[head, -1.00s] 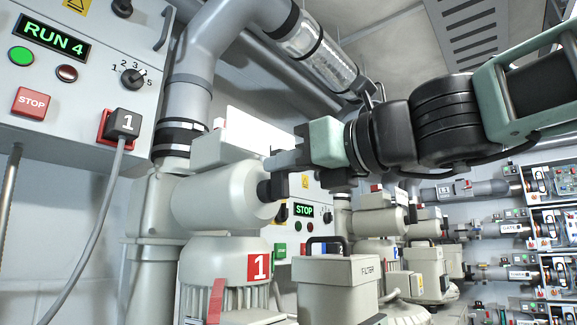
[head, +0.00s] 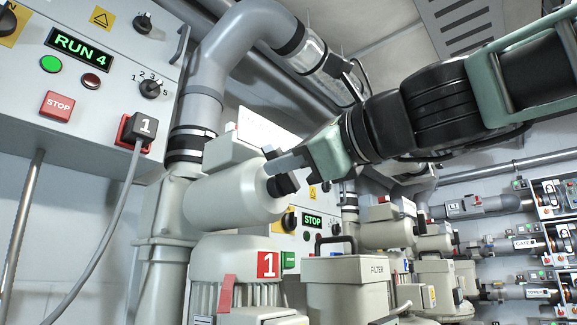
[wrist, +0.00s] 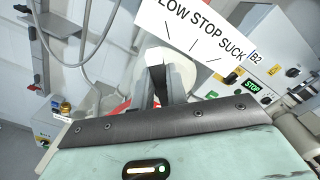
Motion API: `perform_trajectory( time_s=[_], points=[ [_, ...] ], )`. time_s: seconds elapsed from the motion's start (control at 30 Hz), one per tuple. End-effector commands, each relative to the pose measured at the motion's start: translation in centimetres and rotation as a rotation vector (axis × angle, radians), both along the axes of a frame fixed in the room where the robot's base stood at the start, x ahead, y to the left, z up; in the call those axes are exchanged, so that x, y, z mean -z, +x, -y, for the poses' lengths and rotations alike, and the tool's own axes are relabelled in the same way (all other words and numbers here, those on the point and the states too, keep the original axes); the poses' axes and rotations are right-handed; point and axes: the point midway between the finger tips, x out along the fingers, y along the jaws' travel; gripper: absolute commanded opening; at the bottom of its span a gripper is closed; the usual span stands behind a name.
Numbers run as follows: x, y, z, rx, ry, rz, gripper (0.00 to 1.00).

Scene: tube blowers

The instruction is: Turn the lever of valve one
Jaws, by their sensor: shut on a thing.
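Valve one is a cream cylinder (head: 235,198) on the blower with the red "1" label (head: 268,265). Its black lever (head: 282,185) sticks out of the right end. My gripper (head: 288,166) reaches in from the right, tilted down to the left, with its grey fingers shut at the lever. In the wrist view, the dark lever (wrist: 158,76) shows between the fingers, in front of the pale valve end. A white plate (wrist: 205,32) reading "LOW STOP SUCK", its left end cut off, stands beside it. The fingers partly hide the lever, so its exact angle is hard to tell.
A control panel (head: 95,120) at left shows "RUN 4", with a black "1" plug (head: 143,130) and a hanging cable. A large grey pipe (head: 203,95) rises behind the valve. A filter housing (head: 345,270) and more blowers stand to the right.

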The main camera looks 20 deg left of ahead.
Motion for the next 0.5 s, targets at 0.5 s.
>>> perform_trajectory(
  time_s=[0.5],
  points=[
    [0.09,-0.11,-0.04,-0.001,-0.016,0.038,0.0]
  ],
)
